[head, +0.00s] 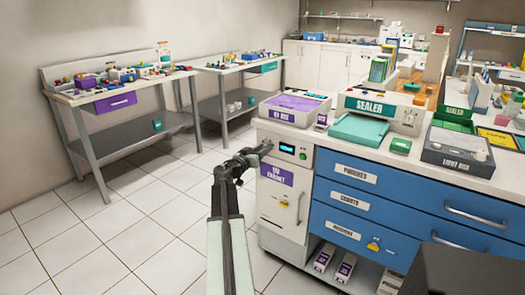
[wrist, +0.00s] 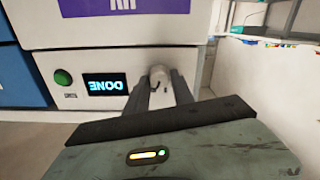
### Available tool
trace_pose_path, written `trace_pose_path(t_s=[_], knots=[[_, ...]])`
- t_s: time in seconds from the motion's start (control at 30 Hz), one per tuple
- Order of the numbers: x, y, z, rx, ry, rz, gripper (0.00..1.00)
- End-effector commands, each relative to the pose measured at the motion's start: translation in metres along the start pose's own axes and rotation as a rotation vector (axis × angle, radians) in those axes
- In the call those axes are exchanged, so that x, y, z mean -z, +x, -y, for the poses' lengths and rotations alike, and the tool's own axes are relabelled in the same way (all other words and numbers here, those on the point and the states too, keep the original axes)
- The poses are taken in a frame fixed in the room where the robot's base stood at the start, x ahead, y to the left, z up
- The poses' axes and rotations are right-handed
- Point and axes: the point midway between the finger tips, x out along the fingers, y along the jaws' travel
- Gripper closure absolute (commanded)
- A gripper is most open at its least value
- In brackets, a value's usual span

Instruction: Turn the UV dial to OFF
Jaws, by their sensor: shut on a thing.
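The white UV cabinet (head: 272,210) with a purple label stands at the left end of the blue drawers. Its lit display (head: 287,149) reads DONE, upside down in the wrist view (wrist: 104,84). A green button (wrist: 62,77) sits beside the display. The pale UV dial (wrist: 158,78) is on the same panel, on the other side of the display. My gripper (head: 264,148) reaches the panel's upper left. In the wrist view my gripper (wrist: 161,85) is shut on the dial, one finger on each side. The dial's pointer and OFF mark are too small to read.
A UV box (head: 296,104) and a sealer (head: 372,110) stand on the counter above. The cabinet door has a handle (head: 299,208) below the panel. Two side tables (head: 110,98) stand at the left. The tiled floor (head: 130,225) left of my arm is clear.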

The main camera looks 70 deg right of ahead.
Motion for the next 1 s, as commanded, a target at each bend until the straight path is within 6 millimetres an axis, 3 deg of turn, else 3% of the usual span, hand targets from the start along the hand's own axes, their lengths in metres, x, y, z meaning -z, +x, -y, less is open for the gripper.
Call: trace_pose_path(t_s=[0.27,1.0], knots=[[0.001,0.0015,0.0017,0.002,-0.181,-0.003,1.0],[0.0005,0.0021,0.004,0.002,-0.883,-0.006,1.0]])
